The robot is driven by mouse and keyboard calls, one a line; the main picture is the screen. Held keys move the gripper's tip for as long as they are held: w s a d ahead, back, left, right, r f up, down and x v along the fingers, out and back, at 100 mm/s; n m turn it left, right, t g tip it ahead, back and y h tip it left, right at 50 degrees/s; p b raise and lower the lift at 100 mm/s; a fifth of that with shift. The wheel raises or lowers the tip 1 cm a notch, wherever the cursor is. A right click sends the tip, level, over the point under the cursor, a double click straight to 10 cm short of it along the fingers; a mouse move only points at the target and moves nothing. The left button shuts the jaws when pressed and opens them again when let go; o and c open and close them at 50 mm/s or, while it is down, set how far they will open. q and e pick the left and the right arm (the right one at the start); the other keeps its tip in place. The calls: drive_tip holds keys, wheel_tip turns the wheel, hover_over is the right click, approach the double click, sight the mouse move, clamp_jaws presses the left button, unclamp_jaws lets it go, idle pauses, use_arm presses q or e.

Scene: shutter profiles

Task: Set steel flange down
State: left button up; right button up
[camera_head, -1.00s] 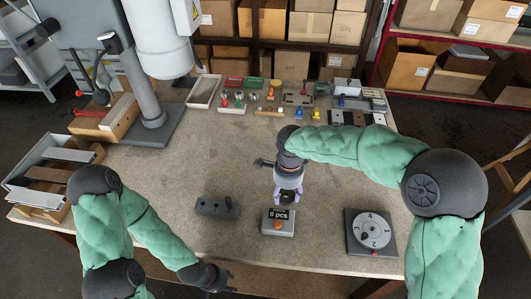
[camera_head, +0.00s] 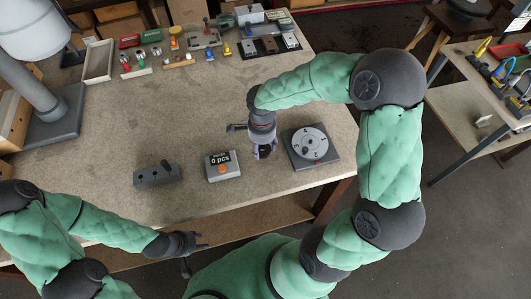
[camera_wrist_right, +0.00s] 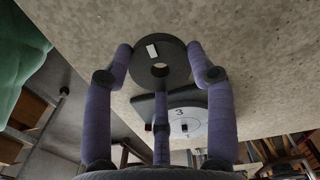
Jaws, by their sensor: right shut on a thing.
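The steel flange (camera_wrist_right: 178,60) is a dark grey disc with a round centre hole and a small white label. My right gripper (camera_wrist_right: 161,75) has its purple-grey fingers closed around the flange's rim in the right wrist view. In the head view my right gripper (camera_head: 264,152) holds it above the bench, between the counter box and the round dial; there the flange is mostly hidden by the fingers. My left gripper (camera_head: 194,250) is empty, fingers apart, in front of the bench's near edge.
The counter box (camera_head: 222,166) reading "0 pcs" stands left of my right gripper. The numbered dial on its dark plate (camera_head: 296,160) stands just right of it. A dark block (camera_head: 152,177) with a small lever lies further left. The bench middle (camera_head: 170,110) is clear; small parts line its back.

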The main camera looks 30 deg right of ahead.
sight(266, 148)
drive_tip(key=shift+s+d+f, duration=0.15)
drive_tip(key=shift+d+f, duration=0.1)
drive_tip(key=shift+f, duration=0.1)
drive_tip(key=f, duration=0.2)
drive_tip(key=f+b, duration=0.1)
drive_tip(key=shift+s+d+f, duration=0.1)
drive_tip(key=shift+s+d, duration=0.05)
drive_tip(key=shift+d, duration=0.1)
drive_tip(key=shift+f, duration=0.2)
drive_tip(key=shift+f, duration=0.1)
drive_tip(key=o, duration=1.4)
